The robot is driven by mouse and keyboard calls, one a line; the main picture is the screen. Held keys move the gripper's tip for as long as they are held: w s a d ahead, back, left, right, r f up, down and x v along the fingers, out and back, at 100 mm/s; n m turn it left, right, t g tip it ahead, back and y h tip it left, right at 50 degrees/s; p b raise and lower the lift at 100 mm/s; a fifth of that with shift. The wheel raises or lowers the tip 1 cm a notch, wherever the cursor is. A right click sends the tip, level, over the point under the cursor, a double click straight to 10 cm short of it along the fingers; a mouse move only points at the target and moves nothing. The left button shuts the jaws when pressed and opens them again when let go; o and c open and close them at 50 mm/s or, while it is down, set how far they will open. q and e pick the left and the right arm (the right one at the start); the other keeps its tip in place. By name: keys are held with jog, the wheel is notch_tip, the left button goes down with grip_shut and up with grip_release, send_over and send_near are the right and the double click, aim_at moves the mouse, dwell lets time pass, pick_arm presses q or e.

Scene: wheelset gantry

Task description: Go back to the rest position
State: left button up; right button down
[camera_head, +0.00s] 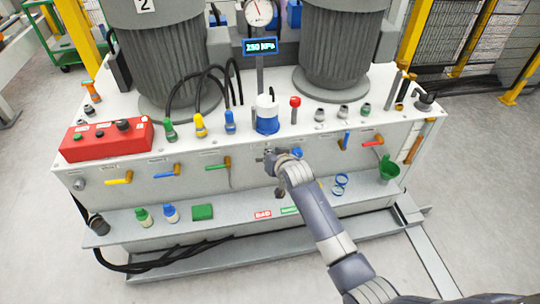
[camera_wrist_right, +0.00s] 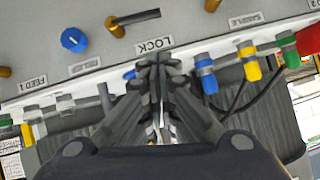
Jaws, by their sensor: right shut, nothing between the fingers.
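My right gripper (camera_head: 274,156) is in front of the middle of the grey machine's front panel, with its arm coming in from the lower right. In the right wrist view its fingers (camera_wrist_right: 158,65) are shut with nothing between them, pointing at the panel near the "LOCK" label. I cannot tell whether the fingertips touch the panel. The arm hides part of the panel and the lower shelf. My left gripper is not in view.
The machine (camera_head: 230,185) carries two large motors, a gauge (camera_head: 258,12), a red control box (camera_head: 107,138) and coloured lever valves. A blue knob (camera_wrist_right: 74,40) is near the gripper. A green funnel (camera_head: 388,170) stands right of my arm. The floor at the right is clear.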

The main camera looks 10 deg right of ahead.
jog(key=shift+s+r, duration=0.15)
jog(key=shift+s, duration=0.1)
dwell(0.4)
jog(key=s+d+f+n+g, duration=0.1)
jog(key=s+d+f+g, duration=0.15)
jog(key=s+f, duration=1.2)
jog(key=s+d+f+n+g, duration=0.1)
jog(key=s+d+f+g, duration=0.15)
jog(key=s+f, duration=1.2)
jog(key=s+d+f+g, duration=0.1)
jog(key=s+f, duration=0.4)
jog(key=s, duration=0.5)
jog(key=s+d+f+n+g+h, duration=0.1)
jog(key=s+f, duration=0.4)
jog(key=s, duration=0.5)
jog(key=s+d+f+g, duration=0.3)
jog(key=s+f, duration=0.2)
jog(key=s, duration=0.5)
jog(key=shift+s+d+f+n+h, duration=0.2)
jog(key=shift+s+d+n+h, duration=0.1)
jog(key=shift+n, duration=0.1)
